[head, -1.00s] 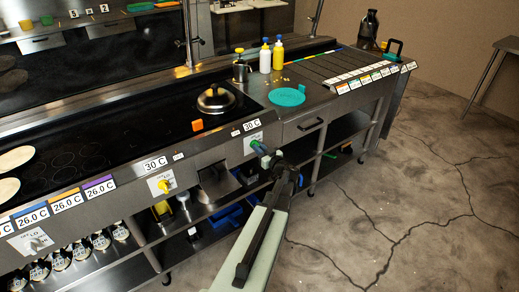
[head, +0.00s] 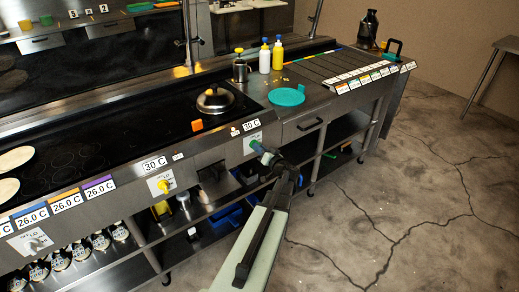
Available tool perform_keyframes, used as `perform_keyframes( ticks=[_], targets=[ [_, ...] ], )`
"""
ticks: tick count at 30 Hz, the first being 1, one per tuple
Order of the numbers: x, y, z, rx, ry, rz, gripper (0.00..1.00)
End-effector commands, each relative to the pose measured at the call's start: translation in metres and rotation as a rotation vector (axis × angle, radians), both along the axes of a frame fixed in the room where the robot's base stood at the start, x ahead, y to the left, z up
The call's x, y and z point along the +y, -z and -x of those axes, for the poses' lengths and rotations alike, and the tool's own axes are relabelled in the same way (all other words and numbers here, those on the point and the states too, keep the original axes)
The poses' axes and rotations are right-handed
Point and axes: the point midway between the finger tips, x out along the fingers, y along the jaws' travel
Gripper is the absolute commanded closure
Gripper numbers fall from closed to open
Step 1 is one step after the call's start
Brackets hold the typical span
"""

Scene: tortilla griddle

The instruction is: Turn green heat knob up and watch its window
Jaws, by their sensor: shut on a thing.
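The green heat knob (head: 255,145) sits on the griddle's front panel, at a pale plate below the right end of the cooktop. My gripper (head: 264,153) is at the knob, shut on it, and its fingers hide part of it. A small white window (head: 250,125) just above the knob reads 30 C.
A yellow knob (head: 164,186) is further left, below another window (head: 154,164) reading 30 C. A metal dome lid (head: 215,100) and an orange block (head: 197,125) stand on the dark griddle. A teal disc (head: 287,97) lies right of it. The floor at right is clear.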

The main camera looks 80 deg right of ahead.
Motion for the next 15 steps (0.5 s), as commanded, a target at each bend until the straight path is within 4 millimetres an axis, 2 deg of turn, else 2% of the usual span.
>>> perform_keyframes(
  ticks=[15],
  targets=[
    [-0.0022, -0.0005, -0.0012, -0.104, -0.001, -0.099, 1.0]
  ],
)
